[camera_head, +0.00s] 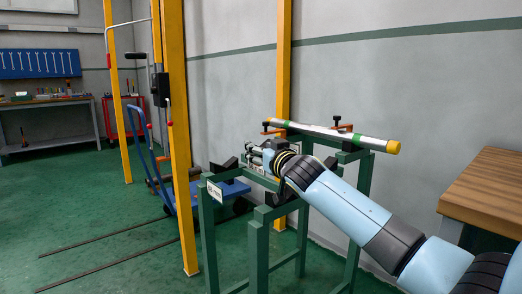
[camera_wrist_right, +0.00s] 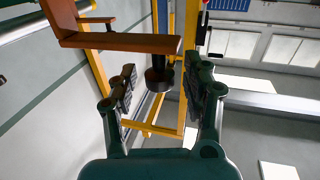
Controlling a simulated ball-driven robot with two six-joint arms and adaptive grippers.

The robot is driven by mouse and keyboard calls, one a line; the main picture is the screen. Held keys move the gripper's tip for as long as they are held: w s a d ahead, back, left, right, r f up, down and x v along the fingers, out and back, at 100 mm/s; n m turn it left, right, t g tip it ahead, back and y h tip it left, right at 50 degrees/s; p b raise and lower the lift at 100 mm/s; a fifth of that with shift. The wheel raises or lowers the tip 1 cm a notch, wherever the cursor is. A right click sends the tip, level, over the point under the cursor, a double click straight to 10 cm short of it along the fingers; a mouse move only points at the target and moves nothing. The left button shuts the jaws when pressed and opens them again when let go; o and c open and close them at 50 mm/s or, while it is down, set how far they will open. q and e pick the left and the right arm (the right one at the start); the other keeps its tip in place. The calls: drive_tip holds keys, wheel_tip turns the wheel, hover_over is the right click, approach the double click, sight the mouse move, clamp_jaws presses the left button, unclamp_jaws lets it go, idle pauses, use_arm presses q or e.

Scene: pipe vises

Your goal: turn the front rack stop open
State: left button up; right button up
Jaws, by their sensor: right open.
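A green metal rack (camera_head: 258,232) carries a silver pipe (camera_head: 325,133) with green bands and a yellow end cap. Two orange stops with black knobs show by the pipe, one at its left end (camera_head: 270,128) and one behind its middle (camera_head: 345,129). I cannot tell which is the front stop. My right gripper (camera_head: 243,158) is at the rack's left side, below the pipe. In the right wrist view my right gripper (camera_wrist_right: 166,88) is open and empty. An orange bracket (camera_wrist_right: 120,42) and a black knob (camera_wrist_right: 158,80) show beyond it, the knob between the fingers in the picture. My left gripper is out of view.
Yellow posts (camera_head: 178,130) stand left of the rack and behind it. A blue cart (camera_head: 218,190) stands behind it on the left. A wooden bench (camera_head: 490,195) is at the right. The green floor at left is mostly clear, with thin dark rails.

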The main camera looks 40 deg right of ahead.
clamp_jaws()
drive_tip(key=shift+w+f, duration=0.15)
drive_tip(key=shift+f, duration=0.1)
idle(0.5)
